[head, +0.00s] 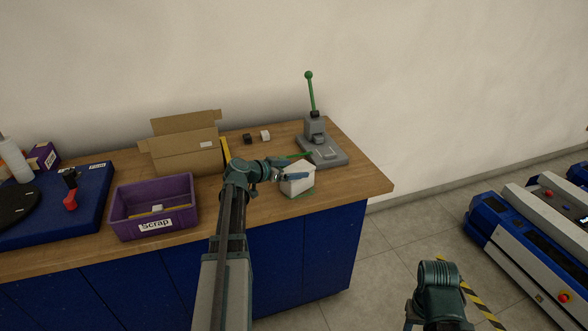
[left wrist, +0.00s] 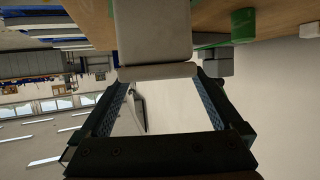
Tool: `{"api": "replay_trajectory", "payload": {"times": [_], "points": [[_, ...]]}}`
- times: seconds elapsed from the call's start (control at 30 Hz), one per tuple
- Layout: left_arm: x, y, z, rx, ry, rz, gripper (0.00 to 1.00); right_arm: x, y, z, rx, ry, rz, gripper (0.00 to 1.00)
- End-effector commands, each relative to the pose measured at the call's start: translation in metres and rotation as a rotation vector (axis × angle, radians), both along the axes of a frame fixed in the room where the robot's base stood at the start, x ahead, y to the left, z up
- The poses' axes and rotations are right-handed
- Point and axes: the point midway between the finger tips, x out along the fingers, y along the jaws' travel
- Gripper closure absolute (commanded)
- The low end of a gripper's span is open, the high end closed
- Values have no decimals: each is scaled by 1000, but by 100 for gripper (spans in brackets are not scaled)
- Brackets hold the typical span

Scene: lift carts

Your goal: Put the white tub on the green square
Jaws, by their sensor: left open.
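The white tub (head: 297,186) stands near the front right of the worktop. My left gripper (head: 292,168) is open at the tub's upper part. In the left wrist view the tub (left wrist: 152,32) is just beyond the open fingertips (left wrist: 165,82), with a gap at each side. My right gripper is out of view; only part of that arm shows at the lower right.
A grey press (head: 322,150) with a green lever stands close behind the tub. A purple Scrap bin (head: 125,225) and a cardboard box (head: 185,157) are to the left. Two small blocks, black (head: 247,139) and white (head: 265,135), lie at the back. The worktop (head: 362,180) is bare at the right.

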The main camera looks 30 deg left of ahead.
Motion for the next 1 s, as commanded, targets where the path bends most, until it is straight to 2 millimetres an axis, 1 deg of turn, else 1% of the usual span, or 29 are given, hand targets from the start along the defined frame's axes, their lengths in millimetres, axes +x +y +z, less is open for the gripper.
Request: {"api": "replay_trajectory", "payload": {"times": [0.03,0.3,0.5,0.7,1.0], "points": [[-10,2,7,-1,0,4,0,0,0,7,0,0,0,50],[-60,18,29,-1,-1,4,0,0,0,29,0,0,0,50],[-87,27,40,0,0,3,0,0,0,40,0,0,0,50],[-98,32,44,1,0,2,0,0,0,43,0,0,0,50],[-100,32,43,0,0,0,0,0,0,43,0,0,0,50]]}}
